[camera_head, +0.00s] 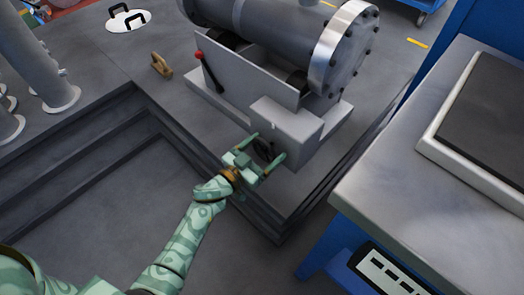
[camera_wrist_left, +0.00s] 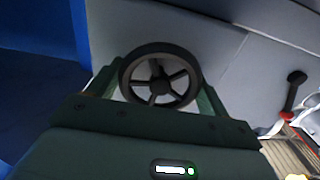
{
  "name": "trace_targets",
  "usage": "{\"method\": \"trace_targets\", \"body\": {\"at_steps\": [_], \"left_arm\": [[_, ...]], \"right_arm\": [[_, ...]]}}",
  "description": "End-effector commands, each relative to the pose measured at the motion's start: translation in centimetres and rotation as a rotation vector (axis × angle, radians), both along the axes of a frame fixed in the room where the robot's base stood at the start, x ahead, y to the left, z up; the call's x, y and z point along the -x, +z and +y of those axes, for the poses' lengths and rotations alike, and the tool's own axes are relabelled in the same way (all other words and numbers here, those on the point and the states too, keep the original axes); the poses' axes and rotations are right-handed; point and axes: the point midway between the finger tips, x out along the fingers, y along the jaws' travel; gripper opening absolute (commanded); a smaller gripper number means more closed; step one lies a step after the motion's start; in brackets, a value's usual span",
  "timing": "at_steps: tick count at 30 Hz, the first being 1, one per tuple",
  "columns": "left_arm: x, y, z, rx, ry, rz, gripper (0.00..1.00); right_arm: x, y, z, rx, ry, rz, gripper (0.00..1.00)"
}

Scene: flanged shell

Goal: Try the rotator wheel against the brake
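The rotator wheel (camera_wrist_left: 160,82), a small dark spoked handwheel, faces my left wrist camera. In the head view the wheel (camera_head: 263,150) sits on the front of a grey box (camera_head: 287,128) below the flanged shell (camera_head: 290,35). My left gripper (camera_head: 267,149) has a finger at each side of the wheel. In the wrist view its fingers (camera_wrist_left: 160,85) meet the rim on both sides with no clear gap. My right gripper is out of view.
A grey-topped bench (camera_head: 400,170) with blue legs stands close on the right. Steps (camera_head: 80,165) lead down at the left of the platform.

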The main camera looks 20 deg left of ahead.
Motion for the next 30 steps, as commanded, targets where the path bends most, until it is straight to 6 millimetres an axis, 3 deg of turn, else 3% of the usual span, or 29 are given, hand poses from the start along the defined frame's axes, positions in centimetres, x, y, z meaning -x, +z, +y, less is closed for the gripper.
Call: {"method": "trace_targets", "body": {"at_steps": [11,21,30], "left_arm": [[0.0,0.0,0.0,0.007,-0.001,0.002,0.33],[0.0,0.3,-0.1,0.163,-0.002,0.057,0.33],[0.1,-0.1,0.0,0.193,-0.001,0.070,0.33]], "right_arm": [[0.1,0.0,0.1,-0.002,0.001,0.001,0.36],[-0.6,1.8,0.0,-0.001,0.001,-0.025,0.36],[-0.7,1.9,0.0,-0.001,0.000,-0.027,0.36]]}}
